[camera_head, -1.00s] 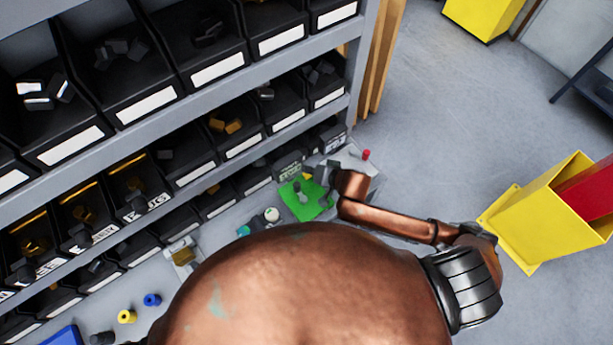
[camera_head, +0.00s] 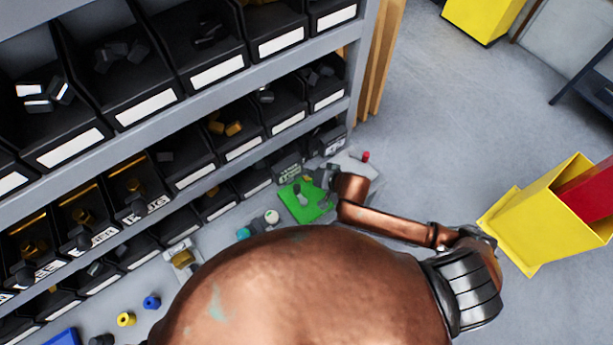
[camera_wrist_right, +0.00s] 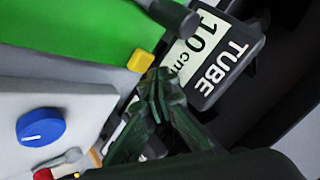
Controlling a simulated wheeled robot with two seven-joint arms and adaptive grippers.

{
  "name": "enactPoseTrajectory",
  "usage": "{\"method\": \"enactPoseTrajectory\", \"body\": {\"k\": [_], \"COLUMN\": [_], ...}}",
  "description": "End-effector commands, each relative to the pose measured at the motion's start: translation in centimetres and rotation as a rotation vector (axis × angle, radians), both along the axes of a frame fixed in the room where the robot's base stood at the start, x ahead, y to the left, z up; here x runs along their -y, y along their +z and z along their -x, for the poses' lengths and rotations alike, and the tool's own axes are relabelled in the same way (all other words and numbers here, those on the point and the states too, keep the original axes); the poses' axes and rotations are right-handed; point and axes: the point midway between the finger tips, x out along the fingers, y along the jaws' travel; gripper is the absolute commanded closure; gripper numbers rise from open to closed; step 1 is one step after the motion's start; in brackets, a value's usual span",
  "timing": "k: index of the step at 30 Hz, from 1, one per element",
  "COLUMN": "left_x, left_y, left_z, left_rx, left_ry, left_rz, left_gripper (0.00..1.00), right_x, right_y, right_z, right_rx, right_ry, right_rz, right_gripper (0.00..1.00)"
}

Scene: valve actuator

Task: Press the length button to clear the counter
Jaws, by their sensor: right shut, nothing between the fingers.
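In the right wrist view, my right gripper (camera_wrist_right: 158,84) is shut and empty. Its dark fingertips are close beside a small yellow button (camera_wrist_right: 141,60) at the edge of the green board (camera_wrist_right: 60,30); I cannot tell if they touch it. No button is labelled as the length button. A grey box (camera_wrist_right: 70,103) carries a blue knob (camera_wrist_right: 41,127) and a red button (camera_wrist_right: 43,174). In the head view, my right gripper (camera_head: 326,179) is small beside the green board (camera_head: 312,210), and a red button (camera_head: 366,155) stands behind it. My left gripper is not in view.
Grey shelving (camera_head: 290,85) with several black bins rises behind the bench. Blue (camera_head: 152,302) and yellow (camera_head: 126,319) parts lie at lower left. A yellow container (camera_head: 545,215) stands at right.

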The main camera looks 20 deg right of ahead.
Motion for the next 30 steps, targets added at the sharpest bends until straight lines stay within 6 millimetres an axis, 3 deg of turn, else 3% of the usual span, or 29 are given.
{"method": "enactPoseTrajectory", "body": {"k": [30], "left_x": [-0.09], "left_y": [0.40], "left_z": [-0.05], "left_rx": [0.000], "left_ry": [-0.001], "left_rz": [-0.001], "left_gripper": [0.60], "right_x": [0.00], "right_y": [-0.84], "right_z": [-0.05], "right_rx": [0.000], "right_ry": [0.000], "right_rz": [0.000], "right_gripper": [1.00]}}
